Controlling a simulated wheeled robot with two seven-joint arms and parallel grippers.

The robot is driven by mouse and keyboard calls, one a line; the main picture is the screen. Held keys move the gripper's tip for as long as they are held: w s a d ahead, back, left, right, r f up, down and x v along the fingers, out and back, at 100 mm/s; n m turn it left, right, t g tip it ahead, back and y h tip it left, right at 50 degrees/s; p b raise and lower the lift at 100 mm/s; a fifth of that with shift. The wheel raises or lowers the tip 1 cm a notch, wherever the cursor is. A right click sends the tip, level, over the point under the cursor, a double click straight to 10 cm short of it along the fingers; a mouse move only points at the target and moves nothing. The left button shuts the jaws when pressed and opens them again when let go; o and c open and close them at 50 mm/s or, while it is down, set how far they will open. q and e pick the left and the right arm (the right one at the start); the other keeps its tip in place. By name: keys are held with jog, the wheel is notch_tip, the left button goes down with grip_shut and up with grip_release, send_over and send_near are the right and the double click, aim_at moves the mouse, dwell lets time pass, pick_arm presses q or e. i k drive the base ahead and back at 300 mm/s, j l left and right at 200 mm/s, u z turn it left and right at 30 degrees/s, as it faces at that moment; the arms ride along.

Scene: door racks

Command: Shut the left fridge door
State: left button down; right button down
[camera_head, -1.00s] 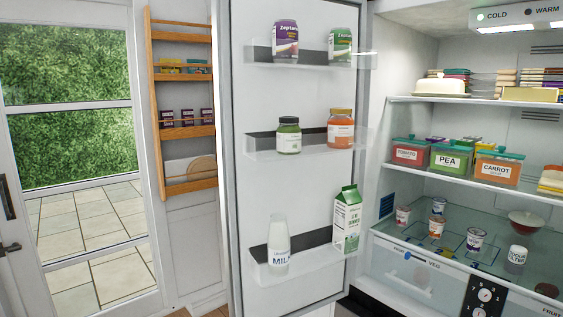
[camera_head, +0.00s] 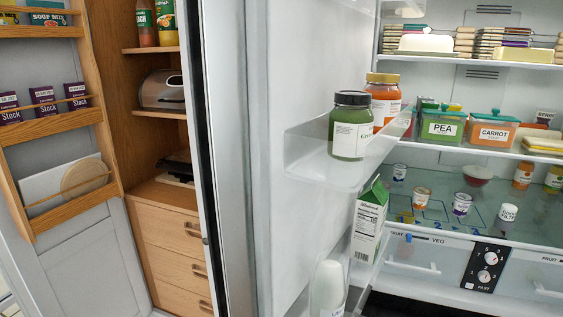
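The left fridge door (camera_head: 262,150) stands open in the head view, close to me and seen at a steep angle. Its inner side faces right. Its clear middle shelf (camera_head: 310,160) holds a green jar (camera_head: 351,125) and an orange jar (camera_head: 383,97). A green-topped carton (camera_head: 369,218) and a white milk bottle (camera_head: 327,287) stand in the lower shelf. The fridge interior (camera_head: 470,140) is open to view on the right. Neither of my grippers is in view.
A wooden cupboard with drawers (camera_head: 171,255) stands behind the fridge door on the left. A cupboard door with wooden racks (camera_head: 55,129) stands open at far left. Fridge shelves hold containers such as the PEA box (camera_head: 442,127) and CARROT box (camera_head: 492,131).

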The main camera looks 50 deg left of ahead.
aim_at(273, 69)
jog(key=j, duration=0.7)
jog(key=i+j, duration=0.15)
jog(key=j, duration=1.3)
jog(key=k+l+u, duration=0.2)
jog(key=k+l, duration=0.05)
jog(key=k, duration=0.1)
